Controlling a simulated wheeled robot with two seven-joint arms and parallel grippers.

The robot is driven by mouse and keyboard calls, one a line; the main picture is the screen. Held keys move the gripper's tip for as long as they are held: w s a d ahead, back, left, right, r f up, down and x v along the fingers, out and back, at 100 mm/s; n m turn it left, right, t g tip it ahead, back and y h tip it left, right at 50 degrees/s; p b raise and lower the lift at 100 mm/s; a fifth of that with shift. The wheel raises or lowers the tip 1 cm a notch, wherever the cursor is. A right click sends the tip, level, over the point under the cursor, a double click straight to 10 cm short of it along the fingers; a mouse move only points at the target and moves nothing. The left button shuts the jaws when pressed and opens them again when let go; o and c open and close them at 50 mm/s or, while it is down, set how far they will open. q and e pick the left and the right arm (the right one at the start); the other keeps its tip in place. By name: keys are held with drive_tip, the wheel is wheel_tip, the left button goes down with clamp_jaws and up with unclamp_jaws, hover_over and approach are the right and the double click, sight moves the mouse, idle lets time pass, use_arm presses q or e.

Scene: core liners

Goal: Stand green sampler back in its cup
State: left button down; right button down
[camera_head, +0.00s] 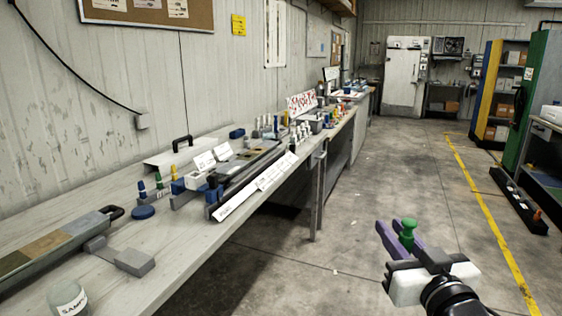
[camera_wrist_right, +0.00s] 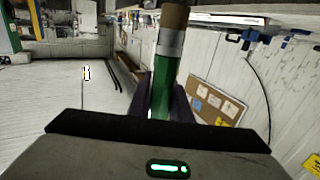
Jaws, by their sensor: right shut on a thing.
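The green sampler (camera_head: 407,230) is in my right gripper (camera_head: 394,235), over the floor to the right of the bench and clear of it. Its green knob points up in the head view. In the right wrist view the sampler (camera_wrist_right: 163,85) shows a green tube, a silver band and a brown end, between the dark purple fingers (camera_wrist_right: 160,105). The right gripper is shut on it. Small blue, green and yellow pieces (camera_head: 158,182) stand on the bench at left; I cannot tell which thing is the sampler's cup. My left gripper is not in view.
The long bench (camera_head: 190,245) runs along the left wall. It holds a long dark tray (camera_head: 250,172), white label cards (camera_head: 204,160), a blue disc (camera_head: 143,212) and a labelled jar (camera_head: 68,298). The floor (camera_head: 350,190) between bench and yellow line is open.

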drive_tip(key=d+h, duration=0.1)
drive_tip(key=d, duration=0.6)
drive_tip(key=s+a+f+n+g+y, duration=0.1)
drive_tip(key=s+a+f+n+y, duration=0.15)
drive_tip(key=s+a+f, duration=0.4)
drive_tip(key=s+a+f+n+y, duration=0.1)
drive_tip(key=s+f+y, duration=0.25)
drive_tip(key=s, duration=0.55)
drive_tip(key=s+a+f+n+g+y, duration=0.1)
drive_tip(key=s+a+f+y, duration=0.15)
drive_tip(key=s+f, duration=0.35)
drive_tip(key=shift+w+d+r+m+t+h, duration=0.2)
drive_tip(key=shift+d+r+m+t+h, duration=0.3)
drive_tip(key=shift+m+h, duration=0.75)
drive_tip(key=shift+w+d+r+m+t+h, duration=0.15)
drive_tip(key=shift+w+d+r+m+h, duration=0.4)
drive_tip(key=shift+h, duration=1.3)
drive_tip(key=shift+s+d+r+m+t+h, duration=0.1)
drive_tip(key=shift+d+r+m+t+h, duration=0.25)
drive_tip(key=shift+r+m+h, duration=0.9)
drive_tip(key=shift+a+f+h, duration=0.1)
drive_tip(key=shift+f+h, duration=0.2)
drive_tip(key=shift+f, duration=0.2)
